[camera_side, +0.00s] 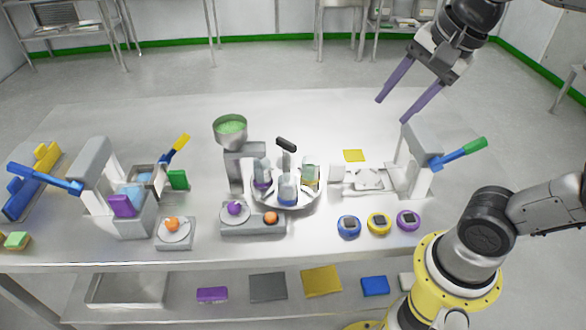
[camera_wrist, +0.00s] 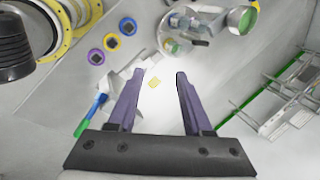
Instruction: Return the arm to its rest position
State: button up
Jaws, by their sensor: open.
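My gripper (camera_side: 391,108) is in the upper right of the side view, raised above the far right part of the steel table (camera_side: 330,115). Its two purple fingers are apart with nothing between them. The gripper touches nothing that I can see. My arm comes in from the right.
A press with a blue and green handle (camera_side: 461,154) stands below the gripper. Three round timers (camera_side: 379,222), a round tray of bottles (camera_side: 262,199), a green-topped funnel (camera_side: 230,128) and another press with a blue handle (camera_side: 46,178) stand on the table. The table's back is clear.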

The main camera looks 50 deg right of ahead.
jog(key=s+f+n, duration=0.4)
jog(key=f+n, duration=0.3)
jog(key=n, duration=1)
jog(key=shift+t, duration=0.4)
